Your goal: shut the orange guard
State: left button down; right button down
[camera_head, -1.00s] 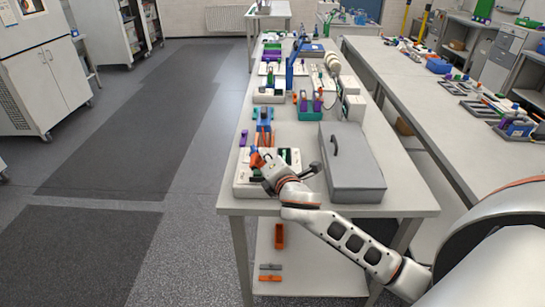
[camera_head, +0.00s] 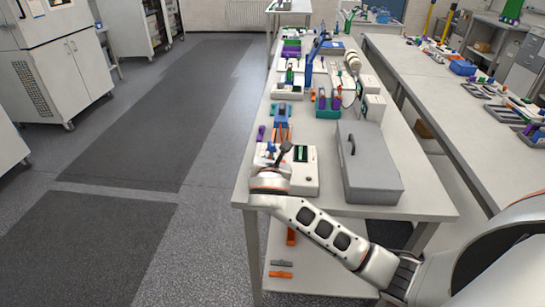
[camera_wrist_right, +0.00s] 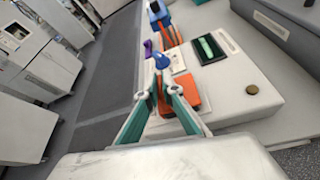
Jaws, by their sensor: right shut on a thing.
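The white cycler (camera_head: 305,178) with a dark green-lit screen stands at the near left of the bench, and fills the upper right of the right wrist view (camera_wrist_right: 235,98). The orange guard (camera_wrist_right: 193,98) is low over the cycler's top, partly hidden behind my fingers, with a blue part (camera_wrist_right: 162,61) at the fingertips. My right gripper (camera_wrist_right: 160,80) has its fingers drawn together on the guard at that blue part. In the head view the right gripper (camera_head: 270,155) is largely hidden by its own wrist. My left gripper is not in view.
A grey lidded case (camera_head: 370,170) with a handle stands right of the cycler. Several coloured holders and devices fill the bench behind. The bench's front edge (camera_head: 345,210) is close to my arm. The floor aisle at left is clear.

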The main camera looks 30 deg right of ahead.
jog(key=shift+a+f+n, duration=0.1)
jog(key=shift+f+n, duration=0.05)
jog(key=shift+n, duration=0.15)
dwell(0.4)
jog(key=c, duration=2.2)
grip_release()
jog(key=v, duration=1.2)
jog(key=shift+a, duration=0.1)
jog(key=shift+w, duration=0.1)
